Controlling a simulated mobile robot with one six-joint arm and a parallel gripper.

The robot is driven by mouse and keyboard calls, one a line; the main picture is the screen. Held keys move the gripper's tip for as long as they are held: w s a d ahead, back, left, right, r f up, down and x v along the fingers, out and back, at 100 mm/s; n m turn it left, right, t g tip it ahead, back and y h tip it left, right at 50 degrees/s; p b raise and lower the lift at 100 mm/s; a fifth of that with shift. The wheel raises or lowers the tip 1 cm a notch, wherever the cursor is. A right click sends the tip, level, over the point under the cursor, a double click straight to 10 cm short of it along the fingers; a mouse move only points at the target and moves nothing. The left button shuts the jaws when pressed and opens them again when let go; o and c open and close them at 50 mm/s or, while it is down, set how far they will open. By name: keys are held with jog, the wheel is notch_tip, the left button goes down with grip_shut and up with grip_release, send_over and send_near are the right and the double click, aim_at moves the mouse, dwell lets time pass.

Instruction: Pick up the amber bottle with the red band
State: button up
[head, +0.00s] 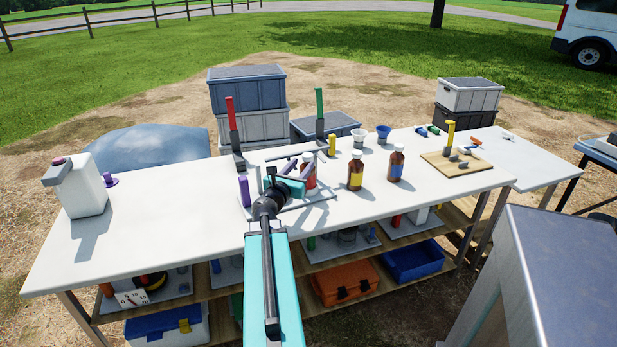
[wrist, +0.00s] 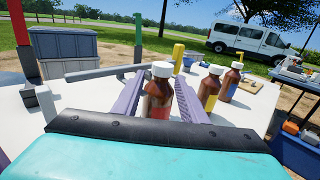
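The amber bottle with the red band (head: 310,181) stands upright on the white table, partly hidden by my gripper in the head view. In the wrist view this bottle (wrist: 160,94), with a white cap, shows between my two purple fingers. My gripper (head: 298,166) is open, with one finger on each side of the bottle; its fingertips also show in the wrist view (wrist: 158,78). Narrow gaps seem to show beside the bottle. A yellow-banded amber bottle (head: 355,173) and a blue-banded one (head: 396,166) stand to the right.
Red (head: 232,120) and green (head: 319,106) upright posts stand behind the gripper. A grey rail frame lies around the bottle's area. A wooden board (head: 475,163) is at the right, and a white jug (head: 85,190) at the left. The table's left middle is clear.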

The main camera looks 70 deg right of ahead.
aim_at(305, 161)
jog(key=shift+d, duration=0.15)
jog(key=shift+s+d+r+p, duration=0.1)
jog(key=shift+s+d+p, duration=0.1)
jog(key=shift+d, duration=1.05)
jog(key=shift+s+d+p, duration=0.1)
jog(key=shift+d+p, duration=0.05)
jog(key=shift+d, duration=1.05)
jog(key=shift+w, duration=0.1)
grip_shut()
